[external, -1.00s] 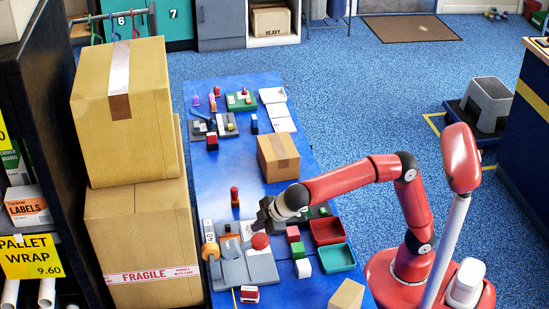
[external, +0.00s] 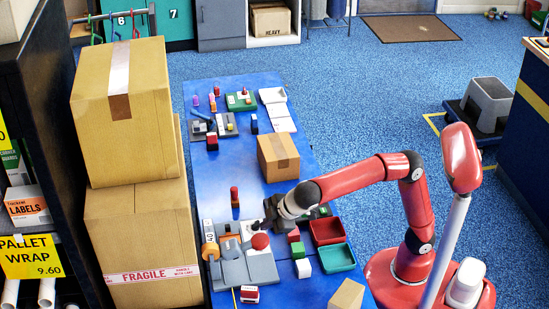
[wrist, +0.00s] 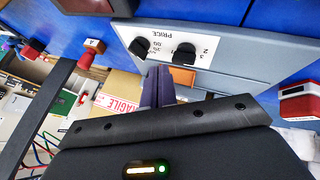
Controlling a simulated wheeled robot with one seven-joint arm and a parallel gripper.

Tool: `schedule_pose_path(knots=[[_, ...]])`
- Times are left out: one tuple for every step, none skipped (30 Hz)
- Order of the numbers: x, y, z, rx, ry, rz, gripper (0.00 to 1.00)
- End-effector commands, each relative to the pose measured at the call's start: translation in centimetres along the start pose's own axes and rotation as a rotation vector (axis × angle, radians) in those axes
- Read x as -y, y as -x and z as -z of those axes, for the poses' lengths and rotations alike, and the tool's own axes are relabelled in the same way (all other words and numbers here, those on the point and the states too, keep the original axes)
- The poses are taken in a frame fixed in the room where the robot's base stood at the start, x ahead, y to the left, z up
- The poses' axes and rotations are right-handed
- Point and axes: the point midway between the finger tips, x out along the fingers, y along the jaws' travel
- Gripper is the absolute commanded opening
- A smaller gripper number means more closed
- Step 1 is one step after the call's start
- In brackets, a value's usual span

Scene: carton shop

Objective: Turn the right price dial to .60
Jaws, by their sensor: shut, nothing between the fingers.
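Two black price dials sit on a grey panel (wrist: 230,50) in the wrist view, by an upside-down PRICE label (wrist: 183,34). With the lettering inverted, the panel's right dial (wrist: 140,47) is the one at picture left, and the other dial (wrist: 184,54) is at picture right. The small digits and the exact pointer settings are too blurred to read. My gripper (wrist: 158,75) is shut and empty, its fingertips appearing just below and between the dials; I cannot tell whether they touch. In the external view my gripper (external: 264,224) is over the blue table, and the dials cannot be made out.
The blue table (external: 225,185) holds a brown carton (external: 278,157), a red tray (external: 327,231), a green tray (external: 337,257) and a white block (external: 303,267). Tall stacked cartons (external: 140,235) stand left of the table.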

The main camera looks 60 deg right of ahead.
Motion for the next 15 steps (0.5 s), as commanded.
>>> schedule_pose_path(knots=[[0.0, 1.0, 0.0, -0.002, 0.0, 0.0, 0.0], [0.0, 1.4, 0.0, -0.001, 0.0, 0.0, 0.0], [-0.1, 2.0, 0.0, -0.002, 0.0, 0.0, 0.0], [-0.1, 2.4, 0.0, -0.001, 0.0, 0.0, 0.0], [-0.1, 2.8, 0.0, -0.001, 0.0, 0.0, 0.0], [-0.1, 3.1, 0.0, 0.0, 0.0, 0.001, 0.03], [-0.1, 3.3, 0.0, 0.001, 0.001, 0.003, 0.07], [-0.2, 3.4, -0.1, 0.006, 0.002, 0.007, 0.1], [-0.5, 3.3, -0.2, 0.019, 0.005, 0.019, 0.16], [-0.9, 3.1, -0.3, 0.032, 0.01, 0.036, 0.2], [-1.4, 2.9, -0.4, 0.047, 0.017, 0.058, 0.24], [-2.1, 2.4, -0.6, 0.072, 0.032, 0.099, 0.29], [-2.7, 1.9, -0.7, 0.088, 0.045, 0.138, 0.31], [-3.4, 1.6, -0.9, 0.102, 0.061, 0.18, 0.31], [-4.2, 1.2, -1.0, 0.112, 0.083, 0.243, 0.31]])
